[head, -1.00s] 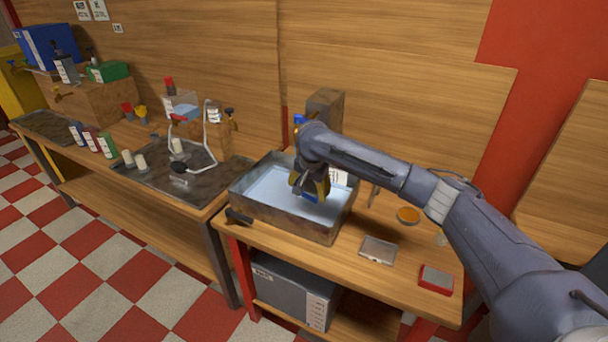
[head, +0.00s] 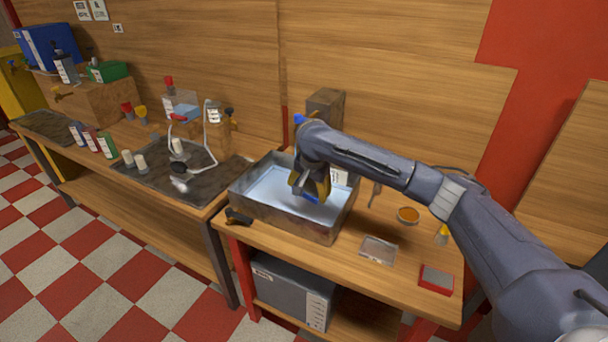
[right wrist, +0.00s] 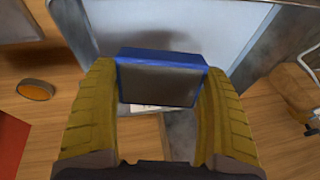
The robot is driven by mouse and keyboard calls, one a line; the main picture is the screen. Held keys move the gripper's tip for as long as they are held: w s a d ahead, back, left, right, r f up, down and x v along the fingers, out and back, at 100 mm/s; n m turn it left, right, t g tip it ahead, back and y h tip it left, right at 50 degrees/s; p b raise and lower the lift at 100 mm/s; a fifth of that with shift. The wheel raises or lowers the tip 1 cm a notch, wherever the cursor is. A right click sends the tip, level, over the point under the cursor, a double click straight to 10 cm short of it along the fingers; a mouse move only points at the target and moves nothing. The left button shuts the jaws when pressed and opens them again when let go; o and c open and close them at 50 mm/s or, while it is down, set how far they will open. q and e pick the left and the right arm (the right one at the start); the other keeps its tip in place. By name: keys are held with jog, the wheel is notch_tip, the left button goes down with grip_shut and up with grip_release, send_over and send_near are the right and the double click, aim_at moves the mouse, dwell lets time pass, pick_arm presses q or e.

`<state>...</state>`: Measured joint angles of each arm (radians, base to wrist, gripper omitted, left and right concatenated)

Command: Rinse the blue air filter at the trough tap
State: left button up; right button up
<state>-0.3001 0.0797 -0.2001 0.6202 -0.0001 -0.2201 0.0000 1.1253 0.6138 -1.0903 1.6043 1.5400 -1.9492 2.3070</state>
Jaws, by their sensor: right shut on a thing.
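The blue air filter (head: 312,199) shows as a small blue piece under my right gripper (head: 309,190), over the grey metal trough (head: 300,225). In the right wrist view the filter (right wrist: 160,76) has a blue frame and a dark grey face. The two yellow fingers of my right gripper (right wrist: 160,100) are shut on its sides. A blue tap handle (head: 299,119) stands at the back of the trough; my right wrist hides most of the tap below it. I cannot tell whether water runs. My left gripper is not in view.
An orange round dish (head: 408,215), a clear flat case (head: 379,249) and a red-and-grey block (head: 436,279) lie right of the trough. A black tool (head: 238,216) lies at the trough's left corner.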

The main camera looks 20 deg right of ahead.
aim_at(309, 192)
jog(key=shift+s+a+r, duration=0.2)
jog(key=shift+s+r, duration=0.45)
jog(key=shift+s, duration=0.15)
jog(key=shift+s+a+r, duration=0.2)
jog(key=shift+s+r, duration=0.45)
jog(key=shift+s, duration=0.1)
